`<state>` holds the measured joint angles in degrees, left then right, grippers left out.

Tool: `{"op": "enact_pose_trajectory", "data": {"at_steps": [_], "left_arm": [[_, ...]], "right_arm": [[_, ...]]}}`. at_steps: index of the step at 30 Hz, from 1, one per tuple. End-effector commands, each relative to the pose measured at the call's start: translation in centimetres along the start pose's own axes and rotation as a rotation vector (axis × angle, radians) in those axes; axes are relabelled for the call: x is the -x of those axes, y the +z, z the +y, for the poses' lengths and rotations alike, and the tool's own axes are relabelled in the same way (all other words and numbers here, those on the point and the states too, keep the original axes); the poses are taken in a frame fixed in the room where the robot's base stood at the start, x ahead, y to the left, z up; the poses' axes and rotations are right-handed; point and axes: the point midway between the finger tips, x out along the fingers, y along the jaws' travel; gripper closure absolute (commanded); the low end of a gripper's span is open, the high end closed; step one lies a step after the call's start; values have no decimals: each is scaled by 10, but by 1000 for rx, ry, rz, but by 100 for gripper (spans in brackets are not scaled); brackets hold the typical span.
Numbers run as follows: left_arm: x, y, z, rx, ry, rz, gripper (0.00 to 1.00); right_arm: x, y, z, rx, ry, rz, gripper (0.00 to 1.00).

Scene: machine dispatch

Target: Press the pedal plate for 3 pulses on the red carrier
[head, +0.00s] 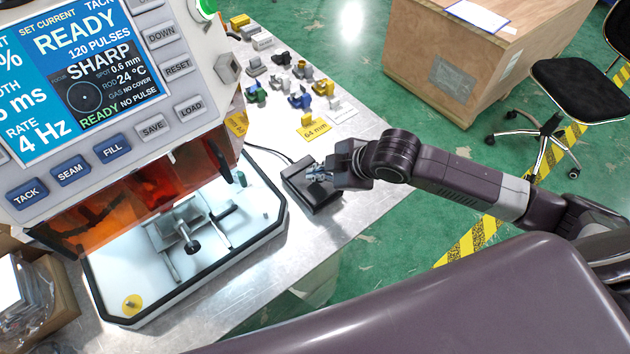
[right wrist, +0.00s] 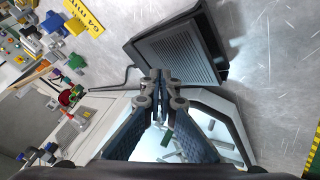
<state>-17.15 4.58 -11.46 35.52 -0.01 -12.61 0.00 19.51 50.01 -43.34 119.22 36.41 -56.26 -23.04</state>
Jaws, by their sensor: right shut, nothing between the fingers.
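The black pedal (head: 318,201) lies on the metal table just right of the machine. In the right wrist view its ribbed plate (right wrist: 180,55) shows, with a raised rim beside it. My right gripper (head: 316,173) is shut and empty at the pedal, its fingertips over the plate's edge in the right wrist view (right wrist: 160,78). I cannot tell whether they touch. A grey fixture (head: 183,232) stands in the chamber behind an orange shield (head: 150,190). I cannot make out a red carrier. My left gripper is out of view.
Several small coloured parts (head: 300,101) and a yellow 64 mm label (head: 314,131) lie on the table behind the pedal. A cable (head: 262,148) runs to the pedal. A wooden crate (head: 470,60) and a black chair (head: 575,90) stand beyond the table.

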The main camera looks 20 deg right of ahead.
Motion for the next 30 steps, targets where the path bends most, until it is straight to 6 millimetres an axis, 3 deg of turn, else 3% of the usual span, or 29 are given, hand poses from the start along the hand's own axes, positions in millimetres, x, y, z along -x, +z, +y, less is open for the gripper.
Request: {"op": "enact_pose_trajectory", "data": {"at_steps": [30], "left_arm": [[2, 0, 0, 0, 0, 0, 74]], "right_arm": [[-6, 5, -5, 0, 0, 0, 100]]}}
